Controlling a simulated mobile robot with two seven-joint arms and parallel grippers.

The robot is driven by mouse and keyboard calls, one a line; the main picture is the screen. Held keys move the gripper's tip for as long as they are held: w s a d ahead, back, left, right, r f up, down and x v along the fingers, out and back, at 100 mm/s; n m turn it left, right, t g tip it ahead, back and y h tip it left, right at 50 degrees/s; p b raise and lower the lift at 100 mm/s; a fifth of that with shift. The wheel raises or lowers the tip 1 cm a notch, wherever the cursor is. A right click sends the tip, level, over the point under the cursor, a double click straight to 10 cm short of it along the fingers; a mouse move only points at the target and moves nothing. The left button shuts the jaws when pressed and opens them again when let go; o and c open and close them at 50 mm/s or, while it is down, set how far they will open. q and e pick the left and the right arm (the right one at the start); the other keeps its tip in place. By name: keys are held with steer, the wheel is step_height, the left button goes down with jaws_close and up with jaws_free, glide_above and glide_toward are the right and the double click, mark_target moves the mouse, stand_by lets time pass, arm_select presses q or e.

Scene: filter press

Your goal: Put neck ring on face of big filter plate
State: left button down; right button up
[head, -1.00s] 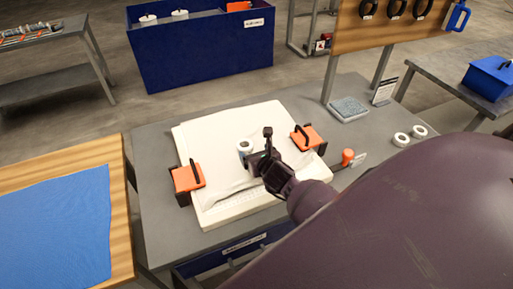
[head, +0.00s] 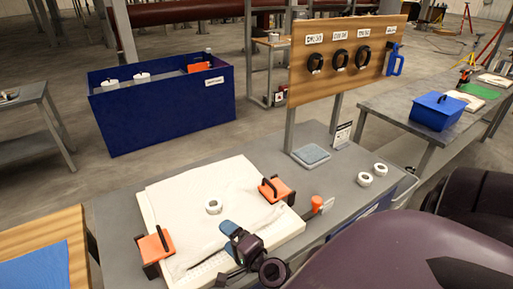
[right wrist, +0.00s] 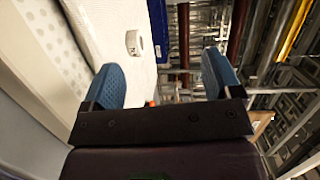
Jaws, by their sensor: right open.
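The big filter plate (head: 165,205) lies flat on the grey bench, with pale cloth on its upper face. A white neck ring (head: 213,206) rests near the middle of that face, apart from my gripper; it also shows in the right wrist view (right wrist: 133,42). My right gripper (head: 231,246) is over the near part of the plate, on the front side of the ring. In the right wrist view its blue-padded fingers (right wrist: 163,78) are spread with nothing between them. My left gripper is in neither view.
Orange-topped clamps grip the plate's left (head: 153,246) and right (head: 275,188) edges. Two white rings (head: 365,179) and a grey-blue pad (head: 311,154) lie on the bench to the right. A wooden board (head: 345,60) with black rings stands behind. A blue bin (head: 160,115) is at the back.

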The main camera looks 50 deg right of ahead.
steer(key=s+a+f+n+g, duration=0.1)
steer(key=s+f+n+g, duration=0.2)
steer(key=s+n, duration=0.3)
steer(key=s+a+f+n+g, duration=0.1)
steer(key=s+f+n, duration=0.4)
steer(key=n, duration=0.7)
steer(key=shift+s+n+g, duration=0.3)
steer(key=shift+s+g, duration=0.1)
steer(key=shift+g, duration=0.5)
steer(key=shift+w+a+f+b, duration=0.1)
steer(key=shift+w+f+b, duration=0.2)
steer(key=shift+f+b, duration=0.55)
steer(key=shift+r, duration=0.25)
